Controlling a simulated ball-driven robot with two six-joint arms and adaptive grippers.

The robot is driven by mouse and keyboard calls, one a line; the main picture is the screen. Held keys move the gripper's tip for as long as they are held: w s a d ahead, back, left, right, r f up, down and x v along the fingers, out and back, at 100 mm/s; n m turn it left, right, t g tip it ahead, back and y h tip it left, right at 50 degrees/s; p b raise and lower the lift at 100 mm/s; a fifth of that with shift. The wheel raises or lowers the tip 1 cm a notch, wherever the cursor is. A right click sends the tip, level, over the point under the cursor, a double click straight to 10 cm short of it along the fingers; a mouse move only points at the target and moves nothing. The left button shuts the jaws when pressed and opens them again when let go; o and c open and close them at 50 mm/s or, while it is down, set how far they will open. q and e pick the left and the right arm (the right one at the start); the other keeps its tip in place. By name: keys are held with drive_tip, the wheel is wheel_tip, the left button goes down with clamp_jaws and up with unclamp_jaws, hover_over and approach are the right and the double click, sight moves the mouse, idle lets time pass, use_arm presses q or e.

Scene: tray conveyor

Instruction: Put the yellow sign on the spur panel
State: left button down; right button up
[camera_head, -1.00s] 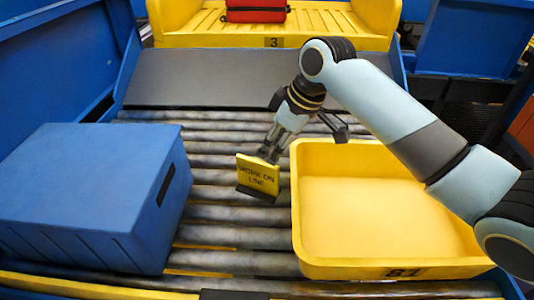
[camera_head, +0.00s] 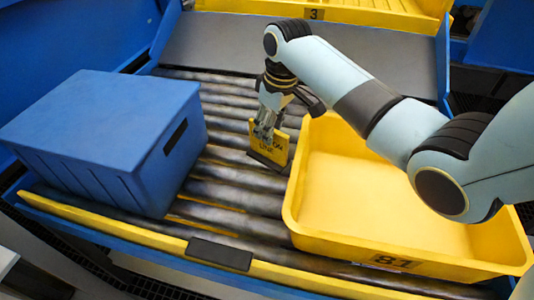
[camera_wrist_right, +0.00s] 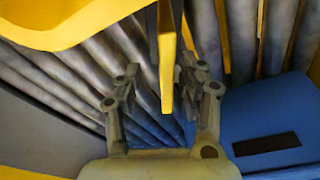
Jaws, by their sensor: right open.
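The yellow sign (camera_head: 280,147), with dark lettering and a dark base, stands on the rollers between the blue box and the yellow tray. My right gripper (camera_head: 264,131) is at the sign's top edge, covering part of its lettering. In the right wrist view, the sign (camera_wrist_right: 167,70) shows edge-on between the two fingers of the open gripper (camera_wrist_right: 160,92), closer to the right finger. A small dark plate (camera_head: 219,254) lies on the near yellow rail; I cannot tell whether it is the spur panel. My left gripper is out of view.
A blue box (camera_head: 90,130) stands on the rollers at left, and an empty yellow tray (camera_head: 400,258) marked 81 at right. A grey sloped plate (camera_head: 310,45) lies behind the rollers. Bare rollers (camera_head: 225,196) show between box and tray.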

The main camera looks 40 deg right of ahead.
sight(264, 154)
drive_tip(key=shift+a+f, duration=0.1)
drive_tip(key=shift+f, duration=0.35)
drive_tip(key=f, duration=0.1)
drive_tip(key=f+b, duration=0.1)
drive_tip(key=f, duration=0.1)
drive_tip(key=shift+w+a+f, duration=0.3)
drive_tip(key=shift+a+f, duration=0.05)
drive_tip(key=shift+a, duration=0.05)
drive_tip(key=shift+f, duration=0.25)
drive_tip(key=c, duration=0.5)
clamp_jaws()
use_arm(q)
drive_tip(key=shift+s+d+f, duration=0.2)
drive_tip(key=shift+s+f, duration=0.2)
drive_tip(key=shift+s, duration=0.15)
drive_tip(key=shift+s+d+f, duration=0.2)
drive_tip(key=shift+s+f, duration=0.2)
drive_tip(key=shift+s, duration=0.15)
